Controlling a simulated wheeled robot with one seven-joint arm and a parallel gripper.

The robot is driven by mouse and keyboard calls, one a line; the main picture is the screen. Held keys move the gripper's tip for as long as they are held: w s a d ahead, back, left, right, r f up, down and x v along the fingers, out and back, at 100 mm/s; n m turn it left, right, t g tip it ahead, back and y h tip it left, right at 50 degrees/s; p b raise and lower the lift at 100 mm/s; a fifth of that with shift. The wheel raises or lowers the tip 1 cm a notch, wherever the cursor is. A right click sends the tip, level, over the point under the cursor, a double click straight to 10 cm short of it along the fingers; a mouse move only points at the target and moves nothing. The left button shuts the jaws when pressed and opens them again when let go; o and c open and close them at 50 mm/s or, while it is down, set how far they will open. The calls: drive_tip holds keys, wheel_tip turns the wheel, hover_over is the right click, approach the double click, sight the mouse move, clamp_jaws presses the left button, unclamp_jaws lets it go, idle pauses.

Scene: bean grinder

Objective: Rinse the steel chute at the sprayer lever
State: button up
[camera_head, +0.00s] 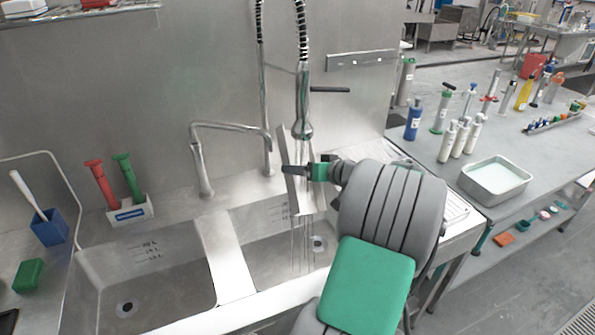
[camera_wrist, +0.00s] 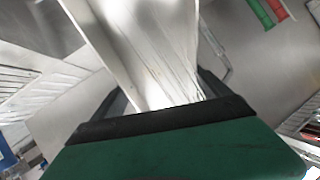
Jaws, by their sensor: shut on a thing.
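The steel chute (camera_head: 290,180) is a long, pale metal trough, held steeply upright over the right sink basin (camera_head: 268,255). My gripper (camera_head: 297,171) is shut on it; in the wrist view the chute (camera_wrist: 150,45) fills the space between the fingers. The sprayer head (camera_head: 302,130) hangs from a coiled hose just above and beside the chute's upper part. Its dark lever (camera_head: 330,89) sticks out to the right. Clear streaks like running water fall past the chute into the basin. Whether water wets the chute's inside I cannot tell.
A bent faucet (camera_head: 230,127) stands left of the sprayer. The left basin (camera_head: 155,290) is empty. Red and green-handled tools (camera_head: 126,175) stand in a white holder behind it. A side table at right holds bottles and a steel tray (camera_head: 494,181).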

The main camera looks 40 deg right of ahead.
drive_tip(key=shift+d, duration=0.1)
drive_tip(key=shift+d, duration=0.55)
drive_tip(key=shift+a, duration=0.15)
drive_tip(key=shift+a+b, duration=0.45)
drive_tip(key=shift+a, duration=0.05)
drive_tip(key=shift+d, duration=0.15)
drive_tip(key=shift+d, duration=0.5)
drive_tip(key=shift+a, duration=0.1)
